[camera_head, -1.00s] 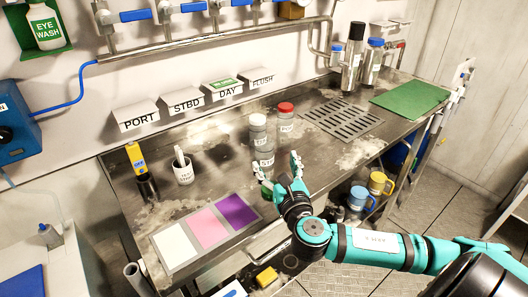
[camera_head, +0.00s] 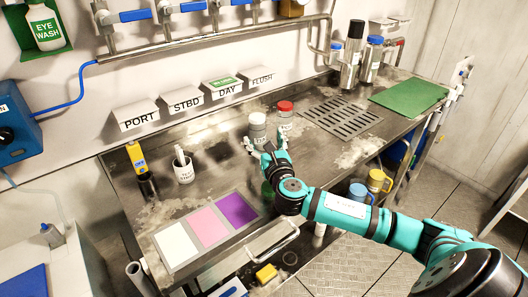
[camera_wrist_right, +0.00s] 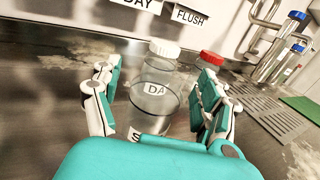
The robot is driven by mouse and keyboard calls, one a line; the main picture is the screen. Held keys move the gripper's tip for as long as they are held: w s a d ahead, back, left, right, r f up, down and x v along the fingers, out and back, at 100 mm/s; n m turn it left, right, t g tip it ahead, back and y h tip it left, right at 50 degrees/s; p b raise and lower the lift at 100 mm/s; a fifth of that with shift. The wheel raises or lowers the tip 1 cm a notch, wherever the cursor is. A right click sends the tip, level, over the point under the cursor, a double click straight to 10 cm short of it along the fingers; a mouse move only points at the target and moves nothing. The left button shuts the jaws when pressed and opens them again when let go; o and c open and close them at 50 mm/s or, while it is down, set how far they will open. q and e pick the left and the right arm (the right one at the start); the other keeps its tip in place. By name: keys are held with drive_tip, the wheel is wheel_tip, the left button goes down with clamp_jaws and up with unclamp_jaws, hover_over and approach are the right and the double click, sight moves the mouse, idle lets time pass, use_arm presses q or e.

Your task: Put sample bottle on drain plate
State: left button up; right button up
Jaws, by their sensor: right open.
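In the wrist view a clear vessel (camera_wrist_right: 153,105) stands upright between the spread fingers of my right gripper (camera_wrist_right: 160,105); its low label is cut off after an "S". Behind it stands a white-capped bottle (camera_wrist_right: 163,49), and a label reading "DA" shows through the clear vessel. A red-capped bottle (camera_wrist_right: 208,60) stands to the right. In the head view my open right gripper (camera_head: 266,151) is just in front of the white-capped bottle (camera_head: 257,128) and hides the clear vessel. The slotted drain plate (camera_head: 341,119) lies on the bench to the right, with nothing on it.
A cup with a pen (camera_head: 183,170) and a yellow device (camera_head: 136,157) stand at left. The colour mat (camera_head: 208,228) lies along the front.

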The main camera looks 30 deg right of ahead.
drive_tip(key=shift+c, duration=0.4)
drive_tip(key=c, duration=1.1)
drive_tip(key=shift+r, duration=0.1)
